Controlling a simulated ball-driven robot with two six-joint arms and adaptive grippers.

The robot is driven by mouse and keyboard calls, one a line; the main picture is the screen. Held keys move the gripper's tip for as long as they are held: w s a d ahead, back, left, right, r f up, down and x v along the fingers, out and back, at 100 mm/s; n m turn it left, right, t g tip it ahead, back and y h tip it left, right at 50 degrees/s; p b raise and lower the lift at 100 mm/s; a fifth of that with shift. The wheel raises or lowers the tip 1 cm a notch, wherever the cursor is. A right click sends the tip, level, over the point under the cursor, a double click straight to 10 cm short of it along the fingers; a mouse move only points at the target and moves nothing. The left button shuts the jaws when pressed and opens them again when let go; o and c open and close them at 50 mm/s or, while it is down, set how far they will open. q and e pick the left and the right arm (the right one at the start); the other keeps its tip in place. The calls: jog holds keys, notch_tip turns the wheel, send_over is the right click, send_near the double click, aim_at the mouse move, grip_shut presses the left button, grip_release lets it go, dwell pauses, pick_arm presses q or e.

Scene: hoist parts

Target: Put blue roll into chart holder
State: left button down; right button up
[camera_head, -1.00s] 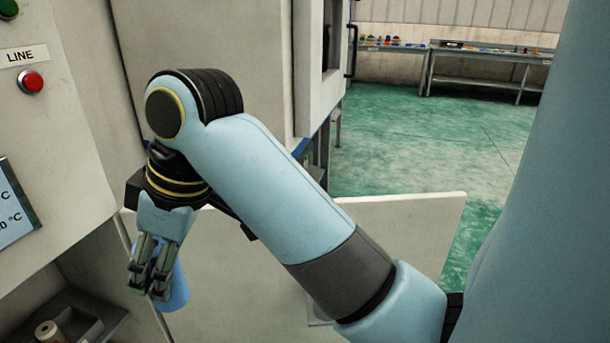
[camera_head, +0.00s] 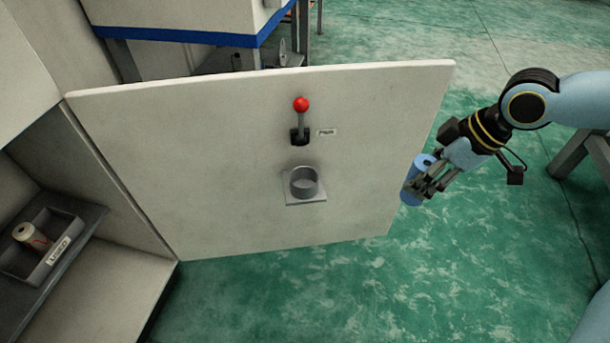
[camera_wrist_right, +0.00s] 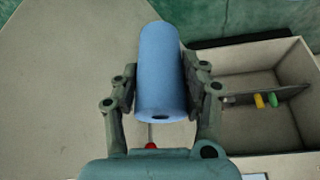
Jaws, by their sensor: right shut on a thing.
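The blue roll (camera_head: 411,186) is in my right gripper (camera_head: 430,184), to the right of the open door panel in the head view. In the right wrist view the blue roll (camera_wrist_right: 161,75) lies between the two fingers of the gripper (camera_wrist_right: 160,90), which are shut on it. The chart holder (camera_head: 304,183), a short grey round cup on a square plate, is fixed to the middle of the door panel (camera_head: 225,150). It looks empty. The roll is apart from it, to its right. My left gripper is not in view.
A lever with a red knob (camera_head: 301,104) stands above the holder on the panel. At left, a grey tray (camera_head: 35,268) labelled "USED" holds a pale roll (camera_head: 31,236). The green floor (camera_head: 300,290) in front of the panel is clear.

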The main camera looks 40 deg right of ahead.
jog(key=w+a+f+t+y+b, duration=0.1)
jog(key=w+a+t+b, duration=0.1)
jog(key=w+a, duration=0.5)
jog(key=w+a+f+t+y+b, duration=0.1)
jog(key=w+a+b, duration=0.2)
jog(key=w, duration=0.8)
jog(key=f, duration=0.2)
jog(key=w+f+b, duration=0.1)
jog(key=f, duration=0.1)
jog(key=w+a+f, duration=0.1)
jog(key=f, duration=0.1)
jog(key=shift+f+b, duration=0.2)
jog(key=shift+b, duration=0.2)
jog(key=shift+w+a+r+g+h+p, duration=0.1)
jog(key=shift+w+r+g+h+p, duration=0.3)
jog(key=shift+r+g+h+p, duration=0.25)
jog(key=shift+w+a+g+h, duration=0.25)
jog(key=shift+w+g+h, duration=0.1)
jog(key=shift+g, duration=0.5)
jog(key=shift+s+f+b, duration=0.15)
jog(key=shift+f+b, duration=0.25)
jog(key=shift+f, duration=0.3)
jog(key=shift+d+f, duration=0.1)
jog(key=shift+f, duration=0.1)
jog(key=shift+f, duration=0.1)
